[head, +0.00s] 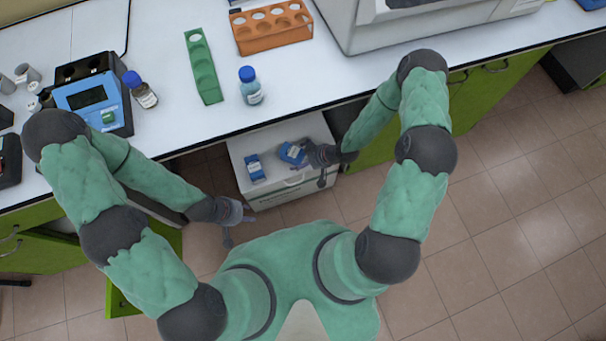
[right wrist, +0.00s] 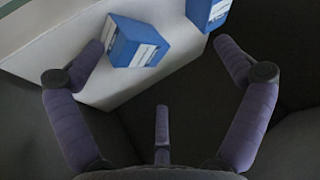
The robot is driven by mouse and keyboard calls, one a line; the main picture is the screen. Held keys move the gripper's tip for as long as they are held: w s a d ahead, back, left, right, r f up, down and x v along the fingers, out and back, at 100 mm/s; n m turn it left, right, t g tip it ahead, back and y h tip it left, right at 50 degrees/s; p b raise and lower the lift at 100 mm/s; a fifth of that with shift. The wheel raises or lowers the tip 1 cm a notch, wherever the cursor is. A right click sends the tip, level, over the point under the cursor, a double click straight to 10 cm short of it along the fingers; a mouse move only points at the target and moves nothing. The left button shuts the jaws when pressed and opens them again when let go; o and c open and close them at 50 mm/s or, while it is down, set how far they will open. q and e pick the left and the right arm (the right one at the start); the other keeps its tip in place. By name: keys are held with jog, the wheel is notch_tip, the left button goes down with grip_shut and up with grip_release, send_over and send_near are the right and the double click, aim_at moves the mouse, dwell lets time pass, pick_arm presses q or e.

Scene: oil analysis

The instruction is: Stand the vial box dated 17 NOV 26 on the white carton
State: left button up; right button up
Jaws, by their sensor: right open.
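The white carton (head: 286,187) stands low in the opening under the bench. Two blue vial boxes with white labels are on its top: a left one (head: 255,167) and a right one (head: 292,153). I cannot read their dates. My right gripper (head: 314,165) is open beside the right box. In the right wrist view, the gripper (right wrist: 160,65) has one blue box (right wrist: 138,42) between its spread fingers, close to the left finger, and the other box (right wrist: 208,12) is farther up right. My left gripper (head: 240,229) is open and empty, left of the carton's front.
The bench top (head: 290,115) above the carton holds a green rack (head: 203,67), an orange rack (head: 271,27), two blue-capped bottles and a blue instrument (head: 90,100). Green cabinets flank the opening. The tiled floor (head: 500,220) at right is clear.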

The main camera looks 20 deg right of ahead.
jog(key=s+a+r+m+g+h, duration=0.1)
jog(key=s+a+r+m+g, duration=0.1)
jog(key=s, duration=0.5)
jog(key=s+a+r+m+g, duration=0.2)
jog(key=s+a+r+m, duration=0.1)
jog(key=s, duration=0.4)
jog(key=shift+s+a+m+h, duration=0.35)
jog(key=shift+m+h, duration=0.05)
jog(key=shift+m, duration=0.5)
